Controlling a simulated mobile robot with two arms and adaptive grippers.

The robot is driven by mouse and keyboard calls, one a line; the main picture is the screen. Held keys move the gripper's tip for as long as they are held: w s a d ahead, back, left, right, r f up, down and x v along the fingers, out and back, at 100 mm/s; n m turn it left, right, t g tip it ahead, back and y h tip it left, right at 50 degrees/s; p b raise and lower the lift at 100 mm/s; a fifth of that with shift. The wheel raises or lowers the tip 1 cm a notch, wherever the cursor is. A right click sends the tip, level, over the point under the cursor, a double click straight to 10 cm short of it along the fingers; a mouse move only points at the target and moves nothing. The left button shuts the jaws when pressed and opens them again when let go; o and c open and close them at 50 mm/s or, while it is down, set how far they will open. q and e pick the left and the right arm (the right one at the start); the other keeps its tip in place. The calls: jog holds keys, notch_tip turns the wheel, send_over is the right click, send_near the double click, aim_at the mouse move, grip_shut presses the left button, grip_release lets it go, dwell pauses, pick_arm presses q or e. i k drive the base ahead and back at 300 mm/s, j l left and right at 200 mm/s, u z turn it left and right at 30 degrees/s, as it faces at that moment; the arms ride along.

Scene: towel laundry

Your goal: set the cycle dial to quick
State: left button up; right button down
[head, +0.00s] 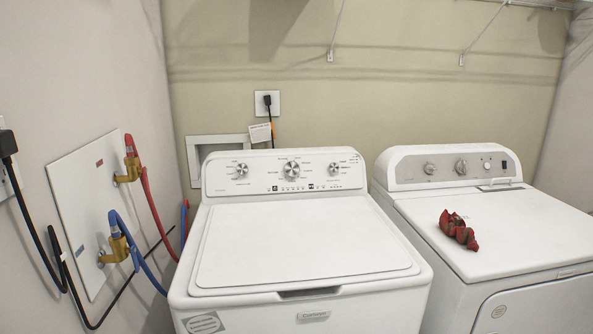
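A white top-loading washer (300,247) stands in the middle of the head view with its lid closed. Its control panel (265,172) at the back carries a larger middle dial (291,170), a left dial (241,170) and a right dial (334,169). The panel's printed labels are too small to read, so I cannot tell which dial is the cycle dial or where it points. Neither of my grippers is in view.
A white dryer (520,235) stands to the right, with several knobs on its panel and a crumpled red cloth-like item (458,230) on top. Red (150,200) and blue (135,250) hoses and black cables (62,265) run along the left wall. The washer lid is clear.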

aim_at(291, 169)
jog(key=i+l, duration=0.2)
jog(key=l, duration=0.15)
jog(key=i+l+z, duration=0.1)
jog(key=l, duration=0.3)
jog(key=i+l+z, duration=0.1)
jog(key=i+l, duration=0.35)
jog(key=l, duration=0.25)
